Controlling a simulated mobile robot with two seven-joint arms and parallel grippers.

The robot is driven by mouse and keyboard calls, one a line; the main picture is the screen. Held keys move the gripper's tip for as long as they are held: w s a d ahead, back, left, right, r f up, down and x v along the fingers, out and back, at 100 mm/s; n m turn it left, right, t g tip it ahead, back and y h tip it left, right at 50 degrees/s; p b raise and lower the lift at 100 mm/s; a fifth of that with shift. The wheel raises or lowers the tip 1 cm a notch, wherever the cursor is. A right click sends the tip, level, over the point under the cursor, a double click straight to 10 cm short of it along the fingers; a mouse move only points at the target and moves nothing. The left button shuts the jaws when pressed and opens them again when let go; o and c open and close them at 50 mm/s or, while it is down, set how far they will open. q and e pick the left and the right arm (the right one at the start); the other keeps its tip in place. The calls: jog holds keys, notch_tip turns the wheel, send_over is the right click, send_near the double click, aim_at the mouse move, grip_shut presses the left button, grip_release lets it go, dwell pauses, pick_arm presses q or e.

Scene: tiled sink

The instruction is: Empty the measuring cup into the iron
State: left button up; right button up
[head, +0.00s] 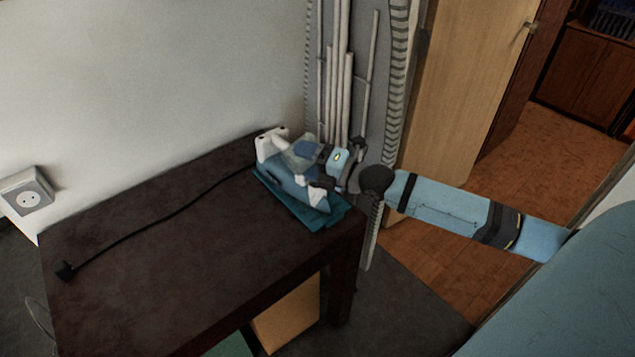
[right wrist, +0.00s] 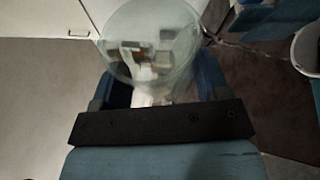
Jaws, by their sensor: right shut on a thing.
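The blue and white iron (head: 287,180) rests on a teal base (head: 333,216) at the right end of the dark table. My right gripper (head: 312,152) is over the iron, its arm reaching in from the right. In the right wrist view, a clear, round measuring cup (right wrist: 150,40) sits between the blue fingers of my right gripper (right wrist: 162,88), which is shut on it. In the head view the cup is a small translucent shape (head: 298,150) above the iron, partly covered by the gripper. I cannot make out its contents or its exact tilt. My left gripper is out of view.
The dark table (head: 150,270) is mostly bare. A black cord with a plug (head: 65,270) lies across it to the left. Pale pipes (head: 340,80) stand behind the iron. A wall socket (head: 28,198) is at far left, and a wooden door (head: 465,70) behind my right arm.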

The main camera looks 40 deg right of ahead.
jog(key=shift+d+r+m, duration=0.1)
jog(key=shift+d+m, duration=0.15)
jog(key=shift+m, duration=0.05)
dwell(0.4)
jog(key=shift+r+b, duration=0.1)
jog(key=shift+b, duration=0.3)
jog(key=shift+a+r+m+t, duration=0.15)
jog(key=shift+a+m+t, duration=0.3)
jog(key=shift+m, duration=0.15)
jog(key=shift+a+r+m+y, duration=0.2)
jog(key=shift+r+m+y, duration=0.1)
jog(key=shift+m, duration=0.4)
dwell(0.4)
jog(key=shift+w+r+m+t+p, duration=0.1)
jog(key=shift+r+m+t+p, duration=0.05)
jog(key=shift+m+t+p, duration=0.3)
jog(key=shift+d+r+m, duration=0.1)
jog(key=shift+m, duration=0.25)
